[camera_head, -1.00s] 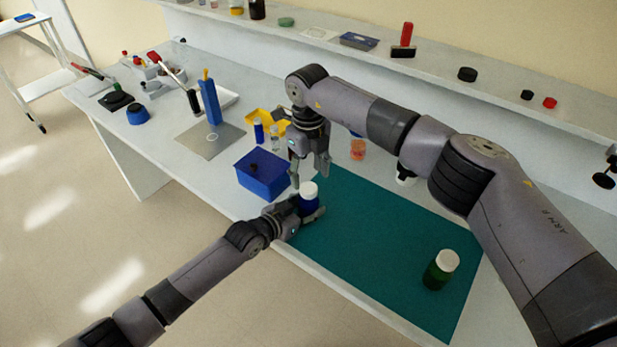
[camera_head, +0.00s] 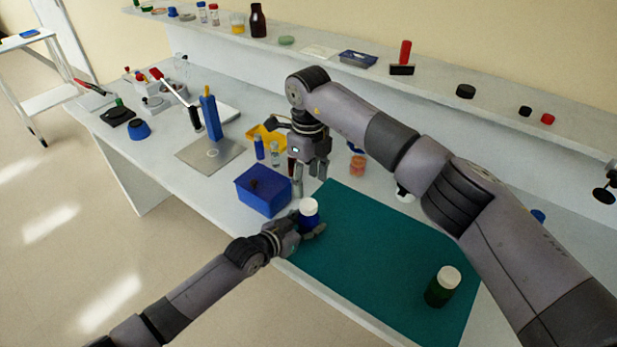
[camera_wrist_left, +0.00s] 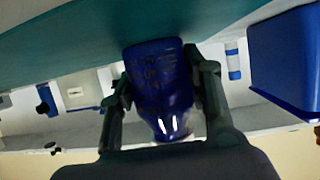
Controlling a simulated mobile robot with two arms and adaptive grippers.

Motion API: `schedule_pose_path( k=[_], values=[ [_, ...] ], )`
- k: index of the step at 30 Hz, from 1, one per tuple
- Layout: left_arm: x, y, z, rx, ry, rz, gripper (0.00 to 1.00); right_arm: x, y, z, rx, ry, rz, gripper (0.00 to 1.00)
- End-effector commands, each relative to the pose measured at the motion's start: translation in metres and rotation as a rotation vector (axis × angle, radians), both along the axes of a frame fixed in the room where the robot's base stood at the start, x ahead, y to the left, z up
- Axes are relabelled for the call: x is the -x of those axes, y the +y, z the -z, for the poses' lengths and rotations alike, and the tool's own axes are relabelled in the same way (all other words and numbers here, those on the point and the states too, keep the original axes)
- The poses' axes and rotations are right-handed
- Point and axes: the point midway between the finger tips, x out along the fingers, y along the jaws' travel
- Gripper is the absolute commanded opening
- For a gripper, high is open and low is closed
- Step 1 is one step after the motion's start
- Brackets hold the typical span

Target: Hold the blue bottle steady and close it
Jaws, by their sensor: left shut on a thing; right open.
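The blue bottle (camera_head: 309,222) stands upright at the left edge of the teal mat, with a white cap (camera_head: 308,206) on top. I cannot tell whether the cap is screwed down. My left gripper (camera_head: 306,232) is shut around the bottle's body. The left wrist view shows the blue body (camera_wrist_left: 158,75) between the two fingers (camera_wrist_left: 160,92), its pale top end pointing down in the picture, partly hidden by the gripper. My right gripper (camera_head: 310,182) is open and empty, just above and behind the cap, apart from it.
A blue bin (camera_head: 263,197) stands close left of the bottle. A green bottle with a white cap (camera_head: 440,290) stands on the right of the teal mat (camera_head: 370,250). Small vials (camera_head: 267,152) and a yellow tray stand behind. The mat's middle is clear.

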Motion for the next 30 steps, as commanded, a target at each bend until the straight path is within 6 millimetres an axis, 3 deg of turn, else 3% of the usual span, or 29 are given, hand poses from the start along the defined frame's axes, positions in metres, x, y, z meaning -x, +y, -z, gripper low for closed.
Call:
schedule_pose_path(
  k=[15, 27, 30],
  values=[
    [0.0, 0.0, 0.0, -0.001, 0.001, 0.0, 0.0, 0.001, 0.0, 0.07, 0.0, 0.002, 0.001, 0.51],
    [0.0, 0.0, 0.0, -0.001, 0.001, 0.0, 0.0, 0.0, 0.0, 0.077, -0.001, 0.001, 0.001, 0.51],
    [0.0, 0.0, 0.0, -0.001, 0.001, 0.0, 0.0, 0.0, 0.0, 0.077, 0.0, 0.001, 0.001, 0.45]
  ],
)
